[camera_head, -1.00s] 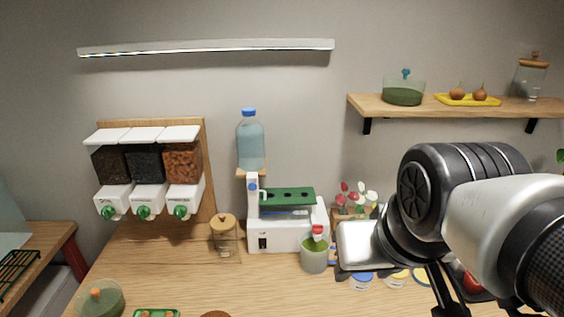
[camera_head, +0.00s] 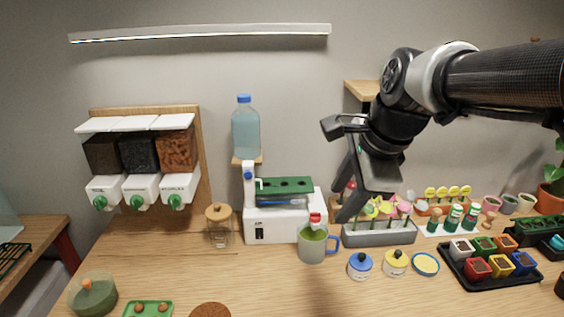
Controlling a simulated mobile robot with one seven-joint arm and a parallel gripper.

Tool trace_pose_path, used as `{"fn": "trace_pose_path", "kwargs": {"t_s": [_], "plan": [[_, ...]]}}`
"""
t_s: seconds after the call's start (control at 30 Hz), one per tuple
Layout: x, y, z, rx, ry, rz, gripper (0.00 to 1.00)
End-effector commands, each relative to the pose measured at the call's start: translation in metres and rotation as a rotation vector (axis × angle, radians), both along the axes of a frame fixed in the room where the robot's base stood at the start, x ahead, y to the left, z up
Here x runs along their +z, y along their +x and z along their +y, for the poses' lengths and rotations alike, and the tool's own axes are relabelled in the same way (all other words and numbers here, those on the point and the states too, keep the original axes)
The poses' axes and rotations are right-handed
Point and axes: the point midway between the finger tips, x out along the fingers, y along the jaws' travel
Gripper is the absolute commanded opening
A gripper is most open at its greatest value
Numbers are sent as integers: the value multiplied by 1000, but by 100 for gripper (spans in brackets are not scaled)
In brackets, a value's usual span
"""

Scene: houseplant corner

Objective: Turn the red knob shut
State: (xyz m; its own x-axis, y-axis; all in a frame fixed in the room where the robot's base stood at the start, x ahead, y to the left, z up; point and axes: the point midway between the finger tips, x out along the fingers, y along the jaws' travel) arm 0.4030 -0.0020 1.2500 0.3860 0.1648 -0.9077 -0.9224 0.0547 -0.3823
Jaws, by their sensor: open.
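The red knob (camera_head: 315,219) sits on the tap at the right front of the white machine (camera_head: 270,229) with a green top. A grey-green mug (camera_head: 313,246) with a blue handle stands right under the tap, with green showing inside. My gripper (camera_head: 341,203) is open and empty, its fingers pointing down just right of the knob. A gap shows between them and the knob in this view; how far apart they are in depth I cannot tell. My arm hides part of the shelf and wall behind.
Right of the mug stand a grey flower planter (camera_head: 380,236), a blue-lidded jar (camera_head: 360,265), a yellow-lidded jar (camera_head: 396,263) and a black tray of coloured pots (camera_head: 490,281). A corked glass jar (camera_head: 219,228) stands left of the machine. The table's front middle is clear.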

Motion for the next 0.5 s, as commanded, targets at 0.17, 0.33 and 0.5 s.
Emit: {"fn": "trace_pose_path", "kwargs": {"t_s": [0.17,0.33,0.5], "plan": [[-23,58,-2,-557,191,113,43],[-35,104,-1,-1044,332,151,43],[-37,131,2,-1343,425,140,43]]}}
